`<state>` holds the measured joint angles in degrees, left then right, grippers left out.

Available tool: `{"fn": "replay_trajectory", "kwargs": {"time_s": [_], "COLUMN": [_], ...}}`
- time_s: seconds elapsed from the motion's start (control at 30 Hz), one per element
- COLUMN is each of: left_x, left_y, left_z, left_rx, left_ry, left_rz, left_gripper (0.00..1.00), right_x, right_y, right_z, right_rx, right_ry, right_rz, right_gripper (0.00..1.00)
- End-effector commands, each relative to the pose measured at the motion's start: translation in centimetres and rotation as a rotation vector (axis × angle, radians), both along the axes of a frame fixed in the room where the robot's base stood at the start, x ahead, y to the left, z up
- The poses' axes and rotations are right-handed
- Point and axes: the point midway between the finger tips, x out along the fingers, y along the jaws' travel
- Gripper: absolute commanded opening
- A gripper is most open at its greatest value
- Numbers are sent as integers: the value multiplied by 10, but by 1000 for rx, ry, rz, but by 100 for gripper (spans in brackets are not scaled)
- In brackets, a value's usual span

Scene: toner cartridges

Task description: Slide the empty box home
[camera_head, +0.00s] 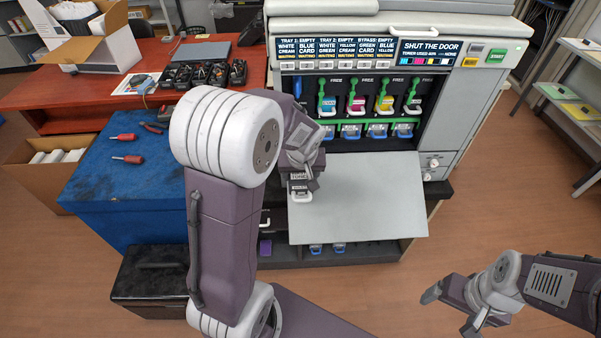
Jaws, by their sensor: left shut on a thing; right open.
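My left gripper (303,158) is shut on a box (300,185) with a white toner label and a white handle at its near end. The arm and gripper hide most of the box. It is over the left part of the lowered front door (365,200), in front of the printer's open bay. I cannot tell whether it touches the door. A blue lever (297,88) shows at the far left. My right gripper (451,309) is open and empty above the floor, lower right.
A blue cabinet (100,185) with red screwdrivers (128,159) stands left, behind a black toolbox (150,285). A red desk (60,85) with a laptop (202,52) is behind.

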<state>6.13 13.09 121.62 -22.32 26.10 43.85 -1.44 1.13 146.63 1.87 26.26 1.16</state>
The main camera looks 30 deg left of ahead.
Motion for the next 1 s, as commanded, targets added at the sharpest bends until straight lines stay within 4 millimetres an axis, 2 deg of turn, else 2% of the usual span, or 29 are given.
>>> {"fn": "replay_trajectory", "kwargs": {"time_s": [0.17, 0.6, 1.0], "left_x": [3, 31, 33], "left_y": [1, 19, 20], "left_z": [1, -8, -10], "left_rx": [0, 0, 0], "left_ry": [-1, -1, -1], "left_rz": [0, -1, -1], "left_gripper": [0, 0, 0], "right_x": [-1, 0, 0], "right_y": [0, 0, 0], "right_z": [2, 14, 14], "right_rx": [0, 0, 0], "right_ry": [1, 0, 0], "right_rz": [0, 0, 0], "right_gripper": [85, 85, 85]}}
